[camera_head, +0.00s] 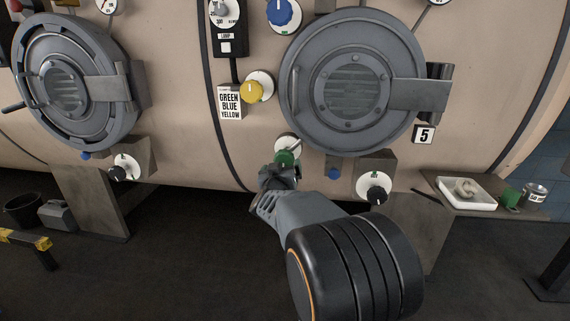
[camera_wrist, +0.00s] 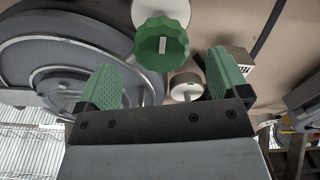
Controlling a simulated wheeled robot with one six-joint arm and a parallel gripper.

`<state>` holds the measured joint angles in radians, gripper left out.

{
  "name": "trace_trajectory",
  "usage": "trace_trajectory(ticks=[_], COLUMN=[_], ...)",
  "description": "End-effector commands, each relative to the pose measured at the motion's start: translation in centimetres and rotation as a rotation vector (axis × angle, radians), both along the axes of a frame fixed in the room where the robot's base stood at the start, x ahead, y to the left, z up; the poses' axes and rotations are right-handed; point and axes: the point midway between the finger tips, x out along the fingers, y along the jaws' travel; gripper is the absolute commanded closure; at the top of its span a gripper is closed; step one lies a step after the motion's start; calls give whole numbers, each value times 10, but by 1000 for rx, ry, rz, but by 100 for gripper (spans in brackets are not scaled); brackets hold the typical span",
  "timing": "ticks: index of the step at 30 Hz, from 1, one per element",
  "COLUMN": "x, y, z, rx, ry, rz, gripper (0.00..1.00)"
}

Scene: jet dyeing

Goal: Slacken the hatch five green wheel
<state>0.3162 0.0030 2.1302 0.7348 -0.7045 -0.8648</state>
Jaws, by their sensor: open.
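The green wheel (camera_head: 286,158) sits on a pale round plate on the tank wall, below and left of the hatch marked 5 (camera_head: 352,82). In the wrist view the green wheel (camera_wrist: 162,44) has a scalloped rim and a white bar mark pointing about straight up and down. My gripper (camera_head: 278,174) is just below the wheel in the head view. In the wrist view my gripper (camera_wrist: 164,78) is open, with green pads on its fingers. The wheel appears between and beyond the fingertips, not gripped. The exact gap to it is unclear.
A yellow knob (camera_head: 252,89) and a colour-word label (camera_head: 230,104) are up left of the wheel. A black knob (camera_head: 374,188) and a small blue knob (camera_head: 333,173) are right. A white tray (camera_head: 466,192) stands on a shelf at the right.

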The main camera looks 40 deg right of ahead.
Motion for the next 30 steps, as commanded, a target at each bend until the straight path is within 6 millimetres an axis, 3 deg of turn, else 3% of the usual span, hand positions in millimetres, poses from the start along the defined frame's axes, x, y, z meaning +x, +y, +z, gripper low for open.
trace_trajectory(ticks=[6,12,26,30], x=[26,41,46,46], y=[-26,-38,-43,-43], z=[-2,0,0,0], rx=[0,-1,0,0], ry=[0,-1,0,0], rz=[-1,0,2,2], gripper=[7,7,7,20])
